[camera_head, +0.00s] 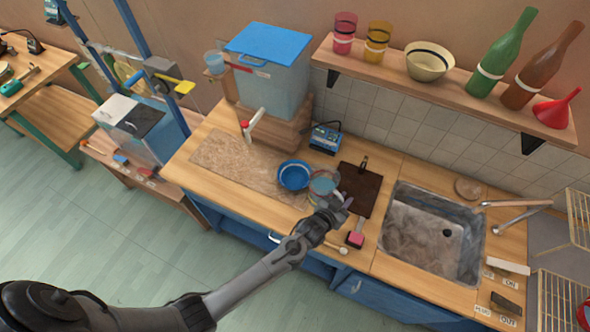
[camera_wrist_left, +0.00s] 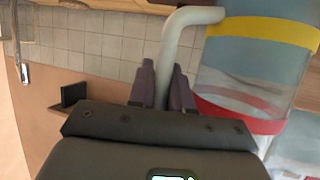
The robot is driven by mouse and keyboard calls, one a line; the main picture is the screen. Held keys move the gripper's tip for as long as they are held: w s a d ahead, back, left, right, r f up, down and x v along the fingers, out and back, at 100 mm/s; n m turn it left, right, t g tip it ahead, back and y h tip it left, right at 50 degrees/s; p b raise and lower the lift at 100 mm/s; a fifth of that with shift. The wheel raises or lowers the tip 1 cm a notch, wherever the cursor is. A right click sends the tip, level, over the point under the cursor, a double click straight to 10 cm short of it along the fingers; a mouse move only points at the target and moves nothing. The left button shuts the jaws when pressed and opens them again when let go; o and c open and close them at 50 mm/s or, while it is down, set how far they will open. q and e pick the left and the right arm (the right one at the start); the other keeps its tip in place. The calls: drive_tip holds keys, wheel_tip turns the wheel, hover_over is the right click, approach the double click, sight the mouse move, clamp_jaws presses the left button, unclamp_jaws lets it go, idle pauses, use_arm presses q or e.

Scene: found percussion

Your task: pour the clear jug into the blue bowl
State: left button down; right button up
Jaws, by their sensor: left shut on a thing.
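The clear jug (camera_head: 323,183) is just right of the blue bowl (camera_head: 294,175) in the head view. In the left wrist view the jug (camera_wrist_left: 255,70) shows a bluish clear wall, a yellow band, a red band and a pale handle (camera_wrist_left: 186,35). My left gripper (camera_head: 334,203) is shut on that handle; its dark fingers (camera_wrist_left: 165,88) sit on either side of it in the wrist view. The bowl stands on the counter, and its inside looks blue. My right gripper is out of view.
A brown board (camera_head: 358,189) and a pink-ended brush (camera_head: 355,238) lie right of the jug, before the sink (camera_head: 432,236). A blue-lidded tank (camera_head: 270,70) with a tap stands behind left. A mottled mat (camera_head: 235,165) lies left of the bowl.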

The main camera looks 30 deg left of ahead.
use_arm(q)
drive_tip(key=shift+s+d+f+p, duration=0.55)
drive_tip(key=shift+s+d+f, duration=0.1)
drive_tip(key=shift+d+f, duration=0.3)
drive_tip(key=shift+r, duration=0.15)
